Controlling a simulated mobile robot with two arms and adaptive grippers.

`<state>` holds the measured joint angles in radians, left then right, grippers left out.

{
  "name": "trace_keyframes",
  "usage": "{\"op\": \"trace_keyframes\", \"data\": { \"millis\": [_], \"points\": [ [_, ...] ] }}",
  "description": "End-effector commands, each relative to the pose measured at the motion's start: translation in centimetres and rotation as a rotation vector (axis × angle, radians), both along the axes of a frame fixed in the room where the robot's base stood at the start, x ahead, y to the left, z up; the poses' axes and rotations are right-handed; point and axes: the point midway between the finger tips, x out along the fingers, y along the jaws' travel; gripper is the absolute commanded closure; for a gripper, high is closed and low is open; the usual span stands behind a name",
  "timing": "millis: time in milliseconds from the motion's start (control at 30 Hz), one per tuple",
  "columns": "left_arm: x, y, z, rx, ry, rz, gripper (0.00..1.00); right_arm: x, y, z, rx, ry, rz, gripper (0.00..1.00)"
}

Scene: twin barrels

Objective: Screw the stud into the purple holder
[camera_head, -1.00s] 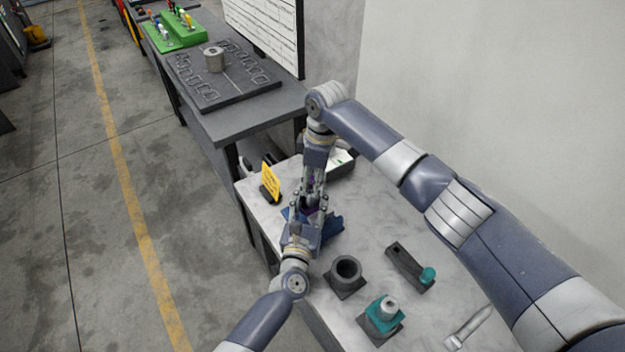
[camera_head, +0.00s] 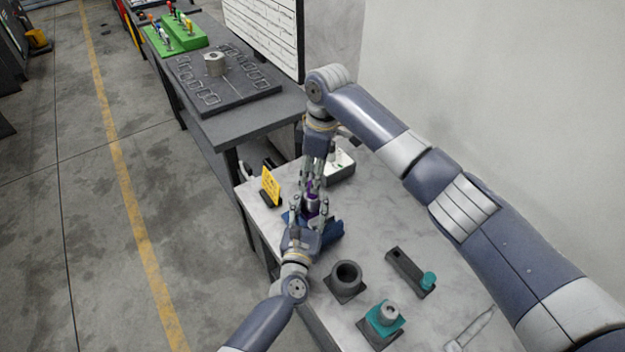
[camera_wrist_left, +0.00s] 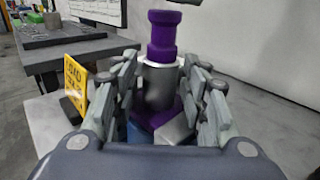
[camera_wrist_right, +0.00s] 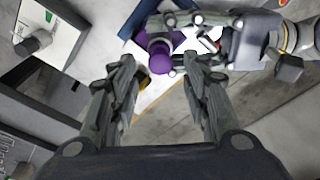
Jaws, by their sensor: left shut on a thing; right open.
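In the left wrist view a purple stud (camera_wrist_left: 162,32) with a stepped, knobbed top stands upright in a grey cylindrical holder (camera_wrist_left: 159,85) on a purple base (camera_wrist_left: 150,122). How deep the stud sits is hidden. My left gripper (camera_head: 308,208) is shut around the holder's grey body, a finger on each side. My right gripper (camera_head: 317,172) is open and empty above the stud. In the right wrist view the stud's round purple top (camera_wrist_right: 160,57) shows between and beyond the open fingertips (camera_wrist_right: 157,65), apart from them.
A blue block (camera_head: 330,232) lies beneath the holder. A yellow sign (camera_head: 270,186) stands left. A dark round socket (camera_head: 346,276), a teal-collared part (camera_head: 384,318), a dark bracket (camera_head: 408,268) and a white box (camera_head: 341,168) stand on the grey table (camera_head: 345,315).

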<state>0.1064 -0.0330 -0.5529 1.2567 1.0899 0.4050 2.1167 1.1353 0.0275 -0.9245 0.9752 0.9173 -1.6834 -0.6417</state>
Motion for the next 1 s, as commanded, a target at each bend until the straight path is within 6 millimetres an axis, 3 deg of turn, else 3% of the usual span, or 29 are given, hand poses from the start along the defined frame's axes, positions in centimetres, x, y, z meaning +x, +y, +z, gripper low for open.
{"op": "trace_keyframes", "data": {
  "millis": [233, 333, 733, 867, 1000],
  "points": [
    [0.0, 0.0, 0.0, 0.001, 0.000, 0.000, 1.00, 0.0, 0.0, 0.1, 0.000, 0.001, -0.001, 0.57],
    [0.0, 0.0, 0.0, 0.001, 0.000, 0.000, 1.00, 0.0, 0.0, 0.1, 0.000, 0.001, -0.001, 0.34],
    [0.0, 0.0, 0.0, 0.001, 0.000, 0.000, 1.00, 0.0, 0.0, 0.4, 0.000, 0.000, 0.000, 0.33],
    [0.0, 0.0, 0.0, 0.001, 0.000, 0.000, 1.00, 0.0, -0.2, 1.9, 0.002, -0.001, 0.000, 0.33],
    [0.0, 0.0, 0.0, 0.001, 0.000, 0.000, 1.00, 0.0, -0.5, 4.8, 0.001, -0.003, 0.000, 0.33]
  ]
}}
